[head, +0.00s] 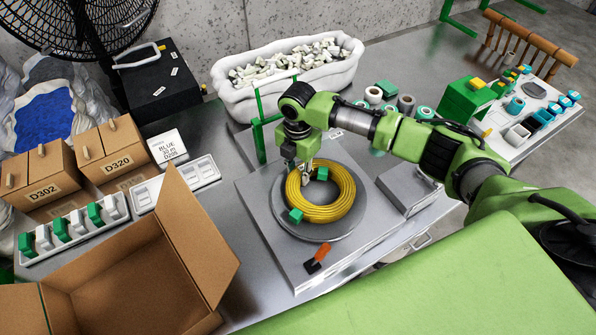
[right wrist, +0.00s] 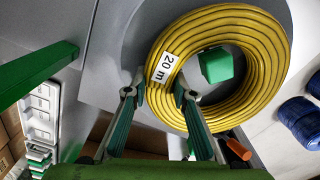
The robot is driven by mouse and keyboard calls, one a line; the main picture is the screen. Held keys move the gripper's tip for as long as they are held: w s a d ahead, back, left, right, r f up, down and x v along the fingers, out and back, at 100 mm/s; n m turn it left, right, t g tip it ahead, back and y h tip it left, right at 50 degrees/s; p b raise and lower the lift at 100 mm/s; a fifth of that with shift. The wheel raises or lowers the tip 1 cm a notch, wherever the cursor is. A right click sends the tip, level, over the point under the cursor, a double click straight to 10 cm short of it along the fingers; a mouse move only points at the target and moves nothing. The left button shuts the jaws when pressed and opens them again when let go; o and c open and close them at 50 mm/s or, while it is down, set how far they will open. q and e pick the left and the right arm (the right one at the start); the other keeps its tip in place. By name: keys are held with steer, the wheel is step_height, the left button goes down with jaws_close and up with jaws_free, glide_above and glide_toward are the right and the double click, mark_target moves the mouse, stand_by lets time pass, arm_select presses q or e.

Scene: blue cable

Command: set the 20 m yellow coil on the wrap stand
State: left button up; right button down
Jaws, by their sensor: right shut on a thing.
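The yellow coil (head: 343,205) lies flat over the round grey disc of the wrap stand (head: 292,228). It also shows in the right wrist view (right wrist: 272,60), with its white "20 m" label (right wrist: 163,68) facing up. My right gripper (head: 304,166) is shut on the coil's left side, its fingers (right wrist: 160,90) on either side of the ring. A green block (head: 322,173) shows inside the ring, and another (head: 295,215) at its front left edge. I cannot tell whether the coil rests fully on the disc. My left gripper is out of view.
An orange-handled tool (head: 319,255) lies at the stand's front. A green upright frame (head: 259,130) stands behind left. An open cardboard box (head: 130,275) fills the front left. A white tub of pieces (head: 232,100) is behind; a grey block (head: 412,190) sits right.

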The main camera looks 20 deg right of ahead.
steer(key=shift+r, duration=0.15)
steer(key=shift+f+p, duration=0.3)
stand_by(0.6)
steer(key=c, duration=1.5)
jaws_free()
steer(key=shift+o, duration=0.2)
steer(key=shift+s+f, duration=0.1)
step_height(320, 180, up, 7)
steer(key=p, duration=0.7)
